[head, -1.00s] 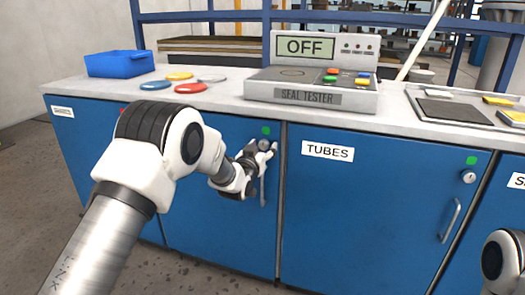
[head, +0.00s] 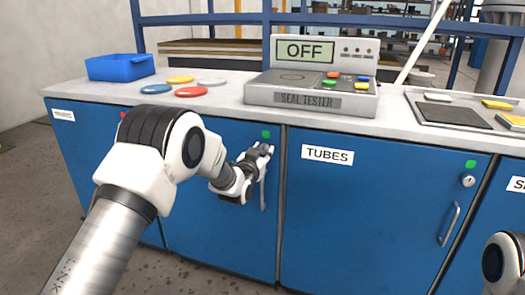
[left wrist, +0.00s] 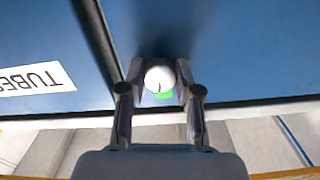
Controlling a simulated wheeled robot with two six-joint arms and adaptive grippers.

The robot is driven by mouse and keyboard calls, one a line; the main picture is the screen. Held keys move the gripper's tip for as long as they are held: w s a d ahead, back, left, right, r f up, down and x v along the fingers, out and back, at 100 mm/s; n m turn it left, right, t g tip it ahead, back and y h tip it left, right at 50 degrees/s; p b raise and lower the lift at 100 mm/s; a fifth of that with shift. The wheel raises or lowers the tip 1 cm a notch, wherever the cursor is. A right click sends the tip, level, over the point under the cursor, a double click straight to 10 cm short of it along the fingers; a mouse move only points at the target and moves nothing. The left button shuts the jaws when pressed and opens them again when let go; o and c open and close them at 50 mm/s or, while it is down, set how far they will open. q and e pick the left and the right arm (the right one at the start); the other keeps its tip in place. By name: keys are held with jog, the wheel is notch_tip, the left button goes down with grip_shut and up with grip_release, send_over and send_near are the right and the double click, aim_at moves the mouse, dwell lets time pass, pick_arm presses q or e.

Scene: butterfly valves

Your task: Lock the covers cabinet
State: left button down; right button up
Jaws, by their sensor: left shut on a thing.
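The blue cabinet door (head: 215,235) left of the TUBES cabinet has a green light (head: 265,134) near its top right corner and a vertical handle (head: 263,192). Any name label on this door is hidden behind my left arm. My left gripper (head: 262,152) is at the lock just under the green light and hides it in the head view. In the left wrist view, the round pale lock knob (left wrist: 159,75) sits between the fingers of my left gripper (left wrist: 159,92), which is shut on it. The green light (left wrist: 164,95) shows beside the knob. My right gripper is out of view.
The TUBES cabinet (head: 360,215) on the right has a green light, a lock and a handle. A cabinet at far left shows a red light (head: 123,115). The counter above holds a blue bin (head: 120,67), several coloured discs and a seal tester (head: 310,93) reading OFF.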

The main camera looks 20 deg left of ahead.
pick_arm(q)
jog(key=m+p, duration=0.1)
jog(key=m, duration=0.2)
jog(key=m+p, duration=0.1)
jog(key=m, duration=0.8)
jog(key=shift+p, duration=0.3)
jog(key=shift+m, duration=2.2)
jog(key=c, duration=0.8)
grip_release()
